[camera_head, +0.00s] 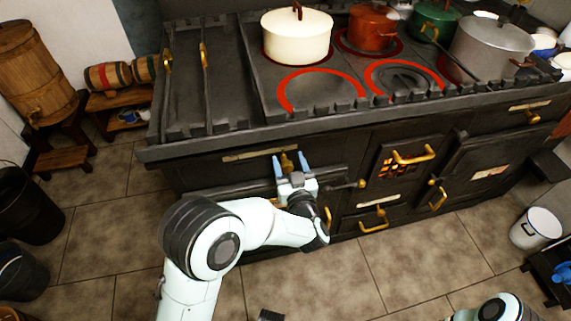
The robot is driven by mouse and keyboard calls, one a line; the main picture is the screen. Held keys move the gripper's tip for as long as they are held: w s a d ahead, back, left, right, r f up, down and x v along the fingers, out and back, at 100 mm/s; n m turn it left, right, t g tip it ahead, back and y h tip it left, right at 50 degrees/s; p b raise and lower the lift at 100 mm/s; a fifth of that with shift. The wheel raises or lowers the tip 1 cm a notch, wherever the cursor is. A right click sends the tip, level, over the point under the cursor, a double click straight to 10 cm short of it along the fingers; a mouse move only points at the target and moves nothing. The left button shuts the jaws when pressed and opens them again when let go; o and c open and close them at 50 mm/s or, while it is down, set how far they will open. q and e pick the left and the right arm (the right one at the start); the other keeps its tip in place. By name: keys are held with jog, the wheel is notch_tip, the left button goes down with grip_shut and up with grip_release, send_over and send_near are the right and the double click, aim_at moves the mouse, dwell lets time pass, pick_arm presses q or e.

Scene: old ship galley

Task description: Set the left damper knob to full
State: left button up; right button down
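The black range stove's left damper knob (287,161) is a small brass knob on its front, below the top rail and beside a pale label plate. My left gripper (290,163) is in front of it, with its two light-blue fingers spread on either side of the knob. A gap seems to show between the fingers and the knob; contact is not clear. The knob's lower part is hidden by the gripper. Another brass knob (532,117) sits at the right of the stove front beside a similar plate. My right gripper is out of view; only part of that arm shows at bottom right.
A cream pot (297,38), a red pot (372,28), a green pot (433,22) and a grey pot (490,48) stand on the stove top. A horizontal rail with a ball end (361,183) juts out near my gripper. The tiled floor (400,262) in front is mostly clear.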

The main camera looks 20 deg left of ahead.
aim_at(290, 168)
pick_arm(q)
jog(key=shift+s+a+f, duration=0.1)
jog(key=shift+s, duration=0.05)
jog(key=shift+s+d, duration=0.2)
jog(key=shift+s, duration=0.05)
jog(key=p+v, duration=0.1)
jog(key=v, duration=0.4)
jog(key=p+v, duration=0.1)
jog(key=v, duration=0.6)
jog(key=shift+s+d, duration=0.2)
jog(key=shift+s, duration=0.05)
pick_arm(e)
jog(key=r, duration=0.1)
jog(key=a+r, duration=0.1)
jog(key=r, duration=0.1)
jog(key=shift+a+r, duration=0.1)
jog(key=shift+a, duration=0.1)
